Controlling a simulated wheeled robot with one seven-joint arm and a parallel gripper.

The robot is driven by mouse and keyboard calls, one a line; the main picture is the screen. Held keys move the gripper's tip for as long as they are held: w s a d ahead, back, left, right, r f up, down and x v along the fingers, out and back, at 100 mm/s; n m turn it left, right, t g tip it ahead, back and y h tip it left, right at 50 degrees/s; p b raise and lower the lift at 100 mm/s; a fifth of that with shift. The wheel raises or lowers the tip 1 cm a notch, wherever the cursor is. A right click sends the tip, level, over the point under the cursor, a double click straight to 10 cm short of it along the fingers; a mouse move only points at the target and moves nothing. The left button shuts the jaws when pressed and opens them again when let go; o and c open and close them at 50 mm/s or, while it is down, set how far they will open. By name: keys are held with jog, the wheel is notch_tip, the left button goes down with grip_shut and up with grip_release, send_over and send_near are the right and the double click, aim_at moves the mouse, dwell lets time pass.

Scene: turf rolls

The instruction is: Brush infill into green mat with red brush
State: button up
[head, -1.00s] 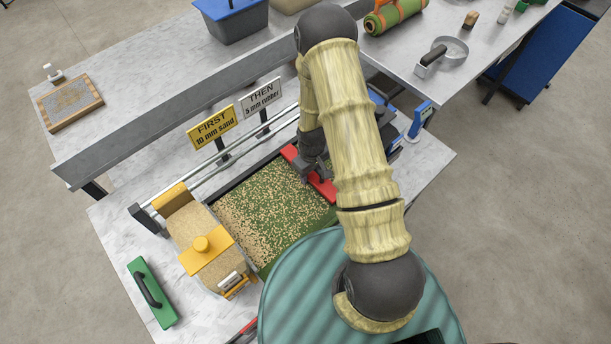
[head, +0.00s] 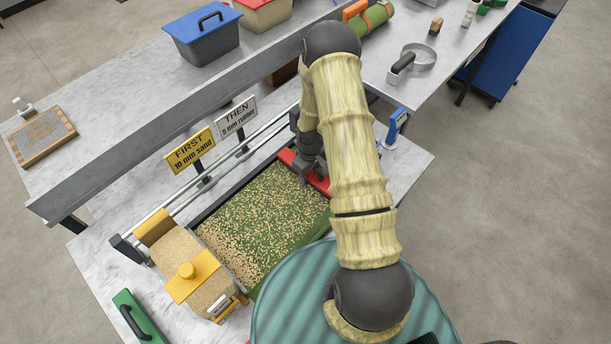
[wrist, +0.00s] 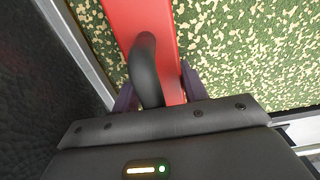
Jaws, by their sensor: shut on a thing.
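The red brush (head: 318,184) lies across the right end of the green mat (head: 262,215), partly hidden behind my arm. My gripper (head: 310,172) is shut on the brush's black handle (wrist: 146,70); in the wrist view one finger is on each side of it. The red brush body (wrist: 125,18) runs away from the gripper in that view. Tan infill grains are scattered over the mat, with green showing between them. The mat also shows on both sides of the brush in the wrist view (wrist: 235,50).
A yellow-lidded sand spreader (head: 193,275) stands at the mat's left end on rails. A green float (head: 138,318) lies at the lower left. Two signs (head: 190,151) stand behind the rails. A blue-lidded bin (head: 203,35) is on the back bench.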

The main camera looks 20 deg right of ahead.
aim_at(252, 230)
jog(key=shift+a, duration=0.1)
jog(key=shift+s+a, duration=0.45)
jog(key=shift+a, duration=0.5)
jog(key=shift+s+a, duration=0.5)
jog(key=shift+a, duration=0.4)
jog(key=shift+s+a, duration=0.45)
jog(key=shift+a, duration=0.5)
jog(key=shift+d, duration=0.1)
jog(key=shift+w+d, duration=0.5)
jog(key=shift+d, duration=0.45)
jog(key=shift+w+d, duration=0.45)
jog(key=shift+d, duration=0.45)
jog(key=shift+w+d, duration=0.5)
jog(key=shift+d, duration=0.45)
jog(key=shift+s+a+b, duration=0.25)
jog(key=shift+s+a, duration=2.1)
jog(key=shift+a, duration=2.4)
jog(key=shift+s+a+b, duration=0.3)
jog(key=shift+s+a, duration=2.1)
jog(key=shift+a, duration=2.4)
jog(key=shift+s+a+b, duration=0.25)
jog(key=shift+s+a, duration=2.1)
jog(key=shift+a, duration=2.4)
jog(key=shift+w+d, duration=0.5)
jog(key=shift+d, duration=0.5)
jog(key=shift+w+d, duration=0.45)
jog(key=shift+d, duration=0.5)
jog(key=shift+w+d, duration=0.5)
jog(key=shift+d, duration=0.5)
